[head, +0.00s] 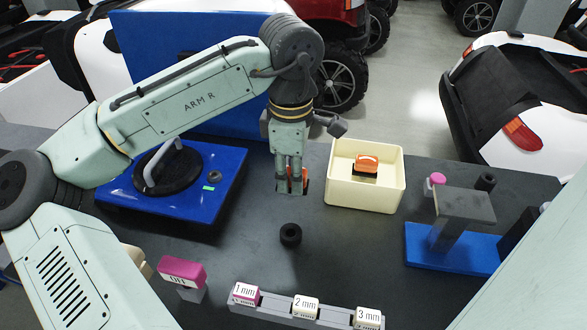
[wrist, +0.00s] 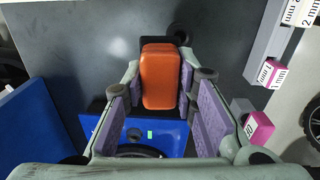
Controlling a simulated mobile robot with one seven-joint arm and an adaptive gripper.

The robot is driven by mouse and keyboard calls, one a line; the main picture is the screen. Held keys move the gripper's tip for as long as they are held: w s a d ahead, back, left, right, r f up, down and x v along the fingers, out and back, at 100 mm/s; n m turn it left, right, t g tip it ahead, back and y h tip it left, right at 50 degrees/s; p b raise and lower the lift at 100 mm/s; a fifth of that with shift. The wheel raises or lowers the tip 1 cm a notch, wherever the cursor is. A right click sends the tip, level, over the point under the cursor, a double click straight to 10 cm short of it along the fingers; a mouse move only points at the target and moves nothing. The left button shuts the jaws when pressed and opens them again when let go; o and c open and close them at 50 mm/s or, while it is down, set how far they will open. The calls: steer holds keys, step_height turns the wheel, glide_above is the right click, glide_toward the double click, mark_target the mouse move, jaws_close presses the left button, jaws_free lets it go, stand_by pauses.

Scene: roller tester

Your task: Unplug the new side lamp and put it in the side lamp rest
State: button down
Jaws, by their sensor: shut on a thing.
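My gripper (head: 290,187) points down over the dark bench and is shut on an orange side lamp (head: 298,175), mostly hidden behind the fingers in the head view. In the wrist view the orange lamp (wrist: 160,75) lies between the purple-padded fingers of my gripper (wrist: 158,90), with a dark base under it. A second orange lamp (head: 367,164) with a dark base sits in the cream box (head: 364,203) to the right. I cannot tell which object is the side lamp rest.
A black ring-like piece (head: 290,235) stands on the bench in front of my gripper. A blue plate (head: 205,205) is on the left. A grey stand on a blue base (head: 440,250) is on the right. Labelled blocks (head: 305,307) line the front edge.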

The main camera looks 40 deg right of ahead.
mark_target(290, 191)
steer(key=shift+s+a+f+p, duration=0.3)
steer(key=shift+s+a+f, duration=0.6)
steer(key=shift+s+a, duration=0.15)
steer(key=shift+r, duration=0.15)
steer(key=shift+f+b, duration=1.7)
steer(key=shift+f, duration=1.15)
steer(key=shift+p, duration=0.6)
steer(key=shift+f, duration=0.3)
steer(key=shift+f+b, duration=0.85)
steer(key=shift+f, duration=0.55)
steer(key=c, duration=1.2)
jaws_free()
steer(key=shift+m, duration=0.3)
